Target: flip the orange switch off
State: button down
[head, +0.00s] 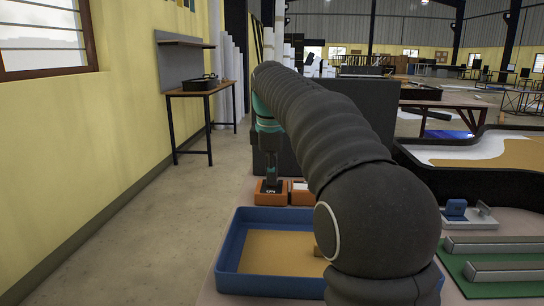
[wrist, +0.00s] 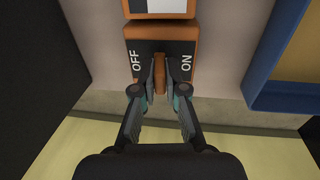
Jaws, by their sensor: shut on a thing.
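The orange switch box (wrist: 142,32) has a dark face marked OFF at the left and ON at the right in the wrist view. Its orange lever (wrist: 159,82) stands between these words. My gripper (wrist: 160,72) is shut on the lever, one dark finger on each side. The fingers hide part of the lever, and I cannot tell which way it tilts. In the head view the switch box (head: 268,197) is on the table beyond the blue tray, with my gripper (head: 271,181) pointing down onto it.
A second orange box (head: 301,192) is beside the switch, with a white face in the wrist view (wrist: 160,6). A blue-rimmed tray (head: 228,243) is nearer, partly behind my arm. A green board (head: 500,289) lies at the right. Open floor (head: 130,240) is at the left.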

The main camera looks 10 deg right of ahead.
jog(key=shift+w+d+r+g+p, duration=0.1)
jog(key=shift+w+g+p, duration=0.2)
jog(key=shift+g+p, duration=0.4)
jog(key=shift+w+g+y, duration=0.2)
jog(key=shift+g+y, duration=0.2)
jog(key=shift+g, duration=0.3)
jog(key=c, duration=1.2)
grip_release()
jog(key=shift+s, duration=0.15)
